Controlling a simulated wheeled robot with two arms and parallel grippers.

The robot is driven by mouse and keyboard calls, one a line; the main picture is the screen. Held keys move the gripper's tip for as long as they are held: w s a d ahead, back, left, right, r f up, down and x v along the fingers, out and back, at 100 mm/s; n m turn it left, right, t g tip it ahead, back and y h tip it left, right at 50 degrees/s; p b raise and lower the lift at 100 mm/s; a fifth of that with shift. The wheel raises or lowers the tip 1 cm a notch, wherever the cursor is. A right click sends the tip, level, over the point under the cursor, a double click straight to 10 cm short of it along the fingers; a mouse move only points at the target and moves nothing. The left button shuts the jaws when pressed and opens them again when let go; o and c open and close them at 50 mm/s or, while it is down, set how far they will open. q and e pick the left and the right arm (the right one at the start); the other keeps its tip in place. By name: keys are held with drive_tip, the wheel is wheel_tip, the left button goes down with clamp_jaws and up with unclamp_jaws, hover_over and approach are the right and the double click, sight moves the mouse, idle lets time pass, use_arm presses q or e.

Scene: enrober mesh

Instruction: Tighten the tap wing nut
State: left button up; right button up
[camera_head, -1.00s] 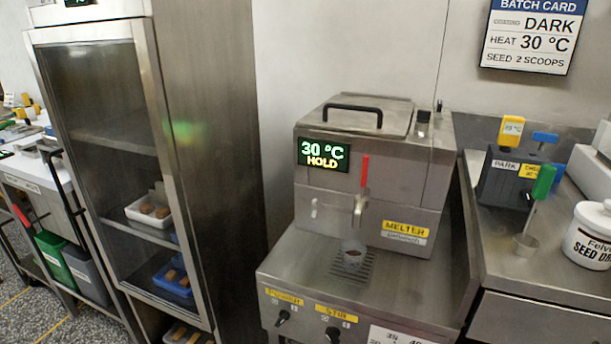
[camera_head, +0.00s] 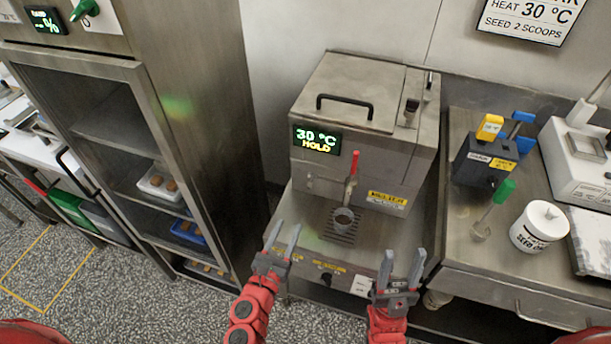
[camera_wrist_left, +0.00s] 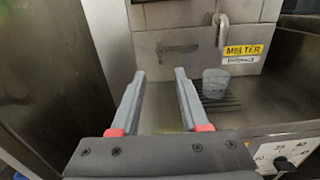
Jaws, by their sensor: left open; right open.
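The melter (camera_head: 358,130) is a steel box with a display reading 30 °C HOLD. Its tap (camera_head: 348,192) has an upright red handle and sits on the front face; it also shows in the left wrist view (camera_wrist_left: 222,30). I cannot clearly make out the wing nut. A cup (camera_head: 343,224) stands on the drip grille under the tap. My left gripper (camera_head: 288,224) is open and empty, in front of the melter and left of the cup. In the left wrist view its fingers (camera_wrist_left: 160,72) point at the melter front. My right gripper (camera_head: 404,253) is open and empty at the front right.
A tall glass-fronted cabinet (camera_head: 200,130) stands close on the left. On the right bench are a dark block (camera_head: 478,160) with coloured handles, a green-handled scoop (camera_head: 493,205), and a white tub (camera_head: 538,227).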

sight(309, 180)
use_arm(q)
drive_tip(key=x, duration=1.6)
drive_tip(key=shift+f, duration=0.1)
clamp_jaws()
